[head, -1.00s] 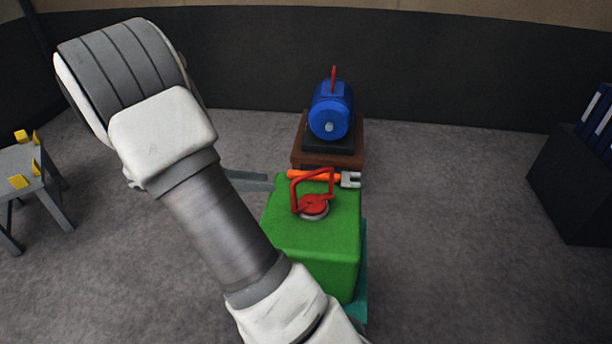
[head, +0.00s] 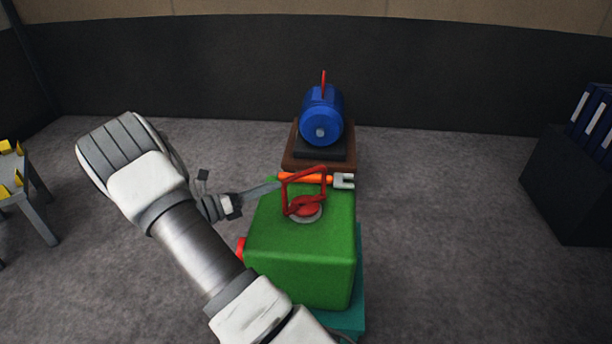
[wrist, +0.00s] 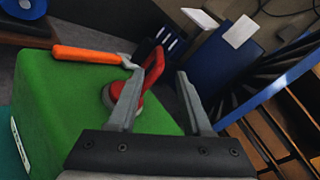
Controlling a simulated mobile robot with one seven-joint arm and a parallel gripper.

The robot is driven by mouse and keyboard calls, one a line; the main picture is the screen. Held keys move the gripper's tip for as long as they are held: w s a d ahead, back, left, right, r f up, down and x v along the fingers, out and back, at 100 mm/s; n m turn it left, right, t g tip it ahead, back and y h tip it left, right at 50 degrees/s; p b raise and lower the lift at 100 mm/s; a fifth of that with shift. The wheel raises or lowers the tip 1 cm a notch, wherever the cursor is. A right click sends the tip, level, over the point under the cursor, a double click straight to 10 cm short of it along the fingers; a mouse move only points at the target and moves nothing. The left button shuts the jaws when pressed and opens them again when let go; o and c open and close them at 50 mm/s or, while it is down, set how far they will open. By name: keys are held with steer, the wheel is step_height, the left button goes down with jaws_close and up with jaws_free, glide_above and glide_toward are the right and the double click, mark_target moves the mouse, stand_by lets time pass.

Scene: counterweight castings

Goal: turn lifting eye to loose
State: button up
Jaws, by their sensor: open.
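The red lifting eye (head: 304,205) stands on a grey round seat on top of the green casting (head: 300,258), its loop upright and a little slanted. My gripper (head: 277,184) reaches in from the left, its long grey fingers pointing at the loop. In the wrist view my gripper (wrist: 160,75) is open, and the lifting eye (wrist: 154,62) shows beyond and partly between the fingers. The left finger covers part of the eye. I cannot tell whether a finger touches it. The green casting (wrist: 50,105) fills the left of that view.
An orange-handled wrench (head: 318,179) lies along the casting's back edge, close to the eye. A blue motor (head: 321,116) with a red eye stands behind. A grey table (head: 35,212) with yellow pieces is left. A dark cabinet (head: 570,190) with blue binders is right. Floor between is clear.

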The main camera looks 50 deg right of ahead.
steer(key=b, duration=0.2)
glide_toward(322, 167)
steer(key=x, duration=0.5)
steer(key=shift+w+d+f, duration=0.2)
steer(key=shift+w+d, duration=0.1)
steer(key=shift+c, duration=0.3)
jaws_close()
stand_by(0.7)
